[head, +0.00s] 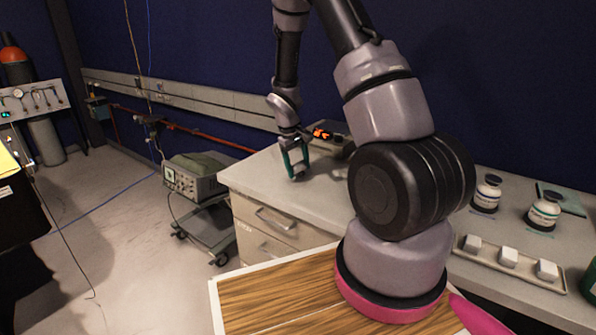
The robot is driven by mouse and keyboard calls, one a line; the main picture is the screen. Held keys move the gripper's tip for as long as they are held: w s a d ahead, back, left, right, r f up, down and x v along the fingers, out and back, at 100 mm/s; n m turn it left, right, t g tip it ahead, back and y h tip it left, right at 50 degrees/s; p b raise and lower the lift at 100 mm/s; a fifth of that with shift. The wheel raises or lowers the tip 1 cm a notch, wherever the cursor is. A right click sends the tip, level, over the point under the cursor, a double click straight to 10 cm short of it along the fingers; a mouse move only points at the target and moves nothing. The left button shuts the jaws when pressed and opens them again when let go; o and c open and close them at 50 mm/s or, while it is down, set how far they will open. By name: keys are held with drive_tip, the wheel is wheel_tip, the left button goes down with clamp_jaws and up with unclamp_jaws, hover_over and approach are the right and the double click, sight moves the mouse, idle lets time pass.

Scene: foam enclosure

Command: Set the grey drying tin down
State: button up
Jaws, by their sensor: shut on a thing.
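My gripper (295,170), with teal fingers, is at the left end of the grey-white counter (328,185). Its fingers point down and are shut on a small grey thing (297,158), which appears to be the grey drying tin. The fingers hide most of it. The fingertips are at or just above the counter top, near its front left edge. I cannot tell whether the tin touches the counter.
An instrument (195,178) sits on a cart left of the counter.

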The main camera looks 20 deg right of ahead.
drive_tip(key=shift+x, duration=0.8)
drive_tip(key=shift+a+f, duration=0.1)
drive_tip(key=shift+a, duration=0.05)
drive_tip(key=o, duration=1.5)
